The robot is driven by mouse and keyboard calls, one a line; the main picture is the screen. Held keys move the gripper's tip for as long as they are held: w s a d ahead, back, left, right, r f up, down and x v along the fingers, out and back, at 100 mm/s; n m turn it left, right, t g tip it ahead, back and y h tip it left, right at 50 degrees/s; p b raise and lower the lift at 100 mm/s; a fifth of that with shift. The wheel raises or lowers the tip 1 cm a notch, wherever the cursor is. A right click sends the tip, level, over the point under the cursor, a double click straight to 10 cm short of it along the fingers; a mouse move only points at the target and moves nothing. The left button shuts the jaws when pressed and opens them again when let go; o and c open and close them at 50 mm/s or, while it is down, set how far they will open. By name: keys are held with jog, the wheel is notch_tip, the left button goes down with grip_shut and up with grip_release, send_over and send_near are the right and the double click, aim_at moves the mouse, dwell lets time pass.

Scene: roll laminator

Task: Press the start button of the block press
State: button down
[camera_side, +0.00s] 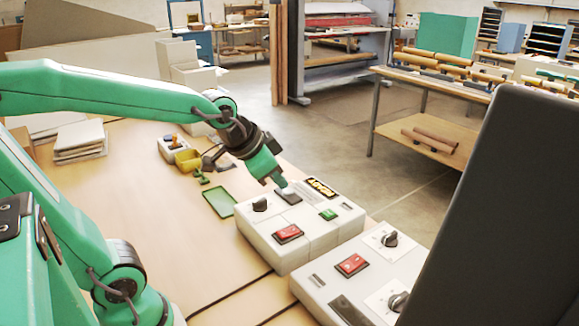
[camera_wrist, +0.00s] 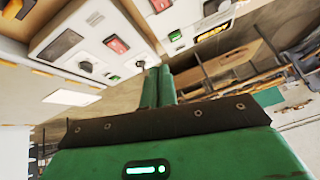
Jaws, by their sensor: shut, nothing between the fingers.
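Two pale control boxes stand on the bench; I cannot tell from their markings which is the block press. The back box (camera_side: 305,238) has a green button (camera_side: 328,214), a red rocker switch (camera_side: 288,234), a black knob (camera_side: 260,204) and a lit amber display (camera_side: 321,188). This green button also shows in the wrist view (camera_wrist: 175,36). My gripper (camera_side: 283,186) is shut and empty, tilted down over the back box's far edge, near its dark square panel (camera_side: 289,197). Contact is not clear. In the wrist view the green fingers (camera_wrist: 159,72) lie together.
The front box (camera_side: 335,285) has a red switch (camera_side: 351,265) and black knobs (camera_side: 389,239). A green tray (camera_side: 219,203), a yellow bin (camera_side: 188,160) and a small switch box (camera_side: 172,148) lie left of the back box. A dark panel (camera_side: 500,220) blocks the right side.

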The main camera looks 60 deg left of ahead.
jog(key=w+a+f+m+t, duration=0.1)
jog(key=w+a+f+m, duration=0.15)
jog(key=w, duration=0.75)
jog(key=m+t, duration=0.1)
jog(key=m, duration=0.2)
send_over(325, 214)
jog(key=shift+n+y, duration=0.25)
jog(key=shift+y, duration=0.15)
notch_tip(325, 214, down, 4)
jog(key=shift+w, duration=0.1)
jog(key=shift+f, duration=0.1)
jog(key=shift+f, duration=4.35)
jog(key=shift+f, duration=0.85)
jog(key=shift+r, duration=0.85)
